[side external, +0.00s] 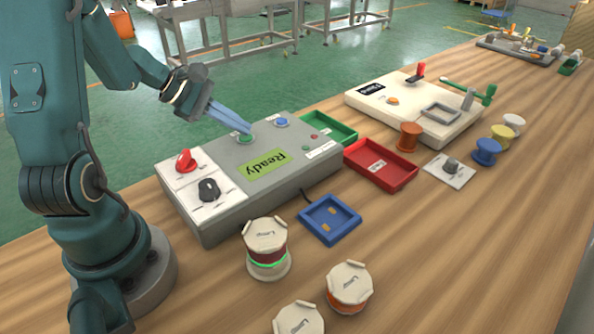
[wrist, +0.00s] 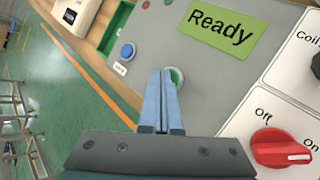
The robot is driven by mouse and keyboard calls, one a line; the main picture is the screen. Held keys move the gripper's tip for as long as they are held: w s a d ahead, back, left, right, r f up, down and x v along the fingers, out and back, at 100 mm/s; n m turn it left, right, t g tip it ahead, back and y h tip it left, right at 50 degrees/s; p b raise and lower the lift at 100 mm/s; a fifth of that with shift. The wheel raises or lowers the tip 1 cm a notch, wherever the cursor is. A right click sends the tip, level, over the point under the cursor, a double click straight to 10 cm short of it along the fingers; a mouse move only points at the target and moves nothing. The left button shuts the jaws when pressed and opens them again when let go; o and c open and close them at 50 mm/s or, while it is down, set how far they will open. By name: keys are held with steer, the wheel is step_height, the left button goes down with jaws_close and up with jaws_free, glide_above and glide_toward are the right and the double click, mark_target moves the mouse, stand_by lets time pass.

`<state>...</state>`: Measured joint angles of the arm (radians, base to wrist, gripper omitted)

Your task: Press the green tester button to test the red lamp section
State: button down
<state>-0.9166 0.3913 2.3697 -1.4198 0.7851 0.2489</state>
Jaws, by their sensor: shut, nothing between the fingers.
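The tester is a grey box (side external: 215,215) with a green display (side external: 263,165) reading "Ready". Its green button (side external: 245,139) sits beside the blue button (side external: 282,122), and also shows in the wrist view (wrist: 177,78), partly hidden by my fingertips. My gripper (side external: 249,132) is shut and empty, its tips right at the green button; I cannot tell if they touch it. A lamp section (side external: 267,248) with a dark red band and a glowing green ring stands in front of the tester. An orange-banded lamp section (side external: 349,287) stands nearer the front.
The red switch (side external: 186,162) and a black knob (side external: 208,190) are on the tester's left panel. A blue tray (side external: 330,219), red tray (side external: 381,165) and green tray (side external: 335,127) lie around the tester. A white-topped fixture (side external: 420,107) stands behind. The table's right front is clear.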

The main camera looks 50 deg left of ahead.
mark_target(239, 136)
steer(key=shift+f, duration=0.15)
stand_by(0.3)
steer(key=shift+r, duration=0.8)
steer(key=shift+r, duration=2.55)
